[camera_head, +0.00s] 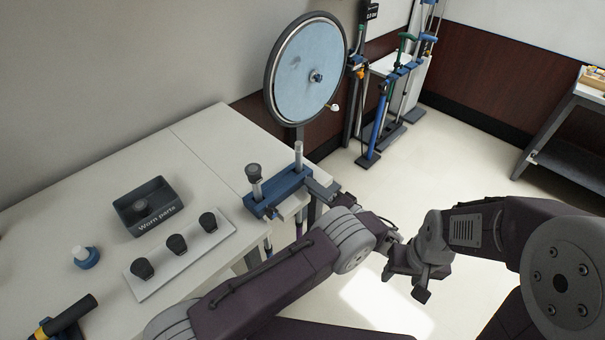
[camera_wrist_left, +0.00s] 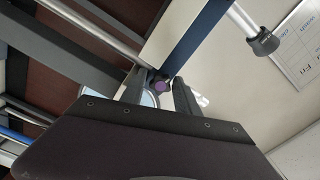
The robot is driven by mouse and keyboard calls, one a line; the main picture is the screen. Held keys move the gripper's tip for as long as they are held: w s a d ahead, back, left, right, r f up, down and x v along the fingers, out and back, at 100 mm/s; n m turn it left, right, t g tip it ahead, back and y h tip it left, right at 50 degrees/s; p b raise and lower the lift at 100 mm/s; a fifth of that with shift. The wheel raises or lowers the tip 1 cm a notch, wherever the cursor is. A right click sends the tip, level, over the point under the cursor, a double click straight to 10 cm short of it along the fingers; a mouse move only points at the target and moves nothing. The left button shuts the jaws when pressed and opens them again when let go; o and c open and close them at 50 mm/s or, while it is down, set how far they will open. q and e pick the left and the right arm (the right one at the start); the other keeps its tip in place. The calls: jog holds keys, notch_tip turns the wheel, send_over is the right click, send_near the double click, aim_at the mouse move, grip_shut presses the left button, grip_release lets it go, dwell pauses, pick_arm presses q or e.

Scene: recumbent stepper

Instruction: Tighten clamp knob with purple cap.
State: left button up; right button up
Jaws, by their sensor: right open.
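The clamp knob with the purple cap (camera_wrist_left: 160,87) shows in the left wrist view, dark around its cap and set beneath a blue bar. My left gripper (camera_wrist_left: 161,80) has one finger on each side of this knob; whether the fingers press on it is unclear. In the head view, my left gripper (camera_head: 322,190) is at the right end of the blue clamp fixture (camera_head: 277,194) on the table edge, and the purple cap is hidden there. My right gripper (camera_head: 408,279) is open and empty, above the floor to the right of the table.
A fixture with a dark knob (camera_head: 254,171) stands near a large disc (camera_head: 305,72). On the table (camera_head: 205,150) are a "Worn parts" bin (camera_head: 150,205), a strip with dark knobs (camera_head: 183,258) and a blue-based bottle (camera_head: 86,258).

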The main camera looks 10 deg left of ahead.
pick_arm(q)
jog(key=shift+r, duration=0.1)
jog(key=shift+s+r, duration=0.1)
jog(key=c, duration=0.4)
grip_shut()
jog(key=m+b, duration=0.1)
jog(key=m, duration=0.3)
jog(key=shift+r+b, duration=0.1)
jog(key=shift+b, duration=0.3)
pick_arm(e)
jog(key=shift+f, duration=0.7)
jog(key=shift+d, duration=0.1)
